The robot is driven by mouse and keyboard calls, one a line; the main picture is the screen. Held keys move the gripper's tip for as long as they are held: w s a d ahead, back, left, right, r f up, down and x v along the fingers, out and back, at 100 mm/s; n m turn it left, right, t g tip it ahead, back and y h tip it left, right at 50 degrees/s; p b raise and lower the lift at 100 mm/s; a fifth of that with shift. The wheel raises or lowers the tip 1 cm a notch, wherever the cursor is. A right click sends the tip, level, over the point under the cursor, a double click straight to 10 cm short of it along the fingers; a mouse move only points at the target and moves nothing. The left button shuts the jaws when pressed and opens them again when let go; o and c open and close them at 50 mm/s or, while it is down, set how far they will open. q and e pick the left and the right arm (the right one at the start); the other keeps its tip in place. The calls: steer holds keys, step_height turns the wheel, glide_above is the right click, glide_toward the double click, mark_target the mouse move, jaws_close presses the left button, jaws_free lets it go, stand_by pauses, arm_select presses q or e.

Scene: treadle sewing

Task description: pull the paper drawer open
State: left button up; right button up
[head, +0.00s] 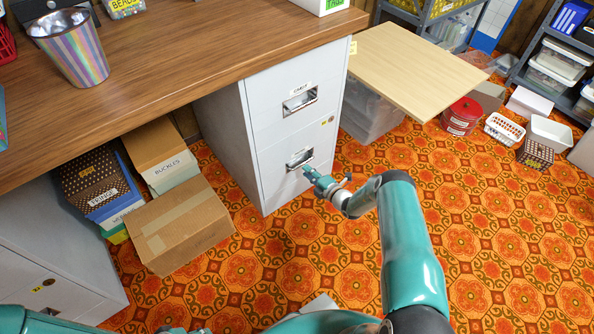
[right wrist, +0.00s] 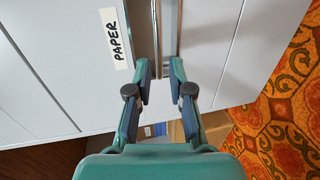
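The paper drawer (head: 272,171) is the lower drawer of a grey filing cabinet and looks flush with the front. Its metal handle (head: 299,158) faces my right gripper (head: 308,172). In the right wrist view, the PAPER label (right wrist: 115,38) is left of the handle (right wrist: 170,35). My right gripper's fingertips (right wrist: 160,66) are apart, one on each side of the handle's line, with a gap between them. I cannot tell whether they touch it. My left gripper (head: 186,331) barely shows at the bottom edge, and its fingers are unclear.
An upper drawer (head: 290,95) is above, also flush. A cardboard box (head: 180,227) stands on the floor left of the cabinet. A pale board (head: 408,68) juts out at right. The patterned floor (head: 300,235) before the cabinet is clear apart from my arm.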

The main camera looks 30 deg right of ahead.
mark_target(300, 165)
steer(key=shift+b+x, duration=0.95)
steer(key=shift+x, duration=1.85)
jaws_close()
steer(key=shift+s, duration=0.1)
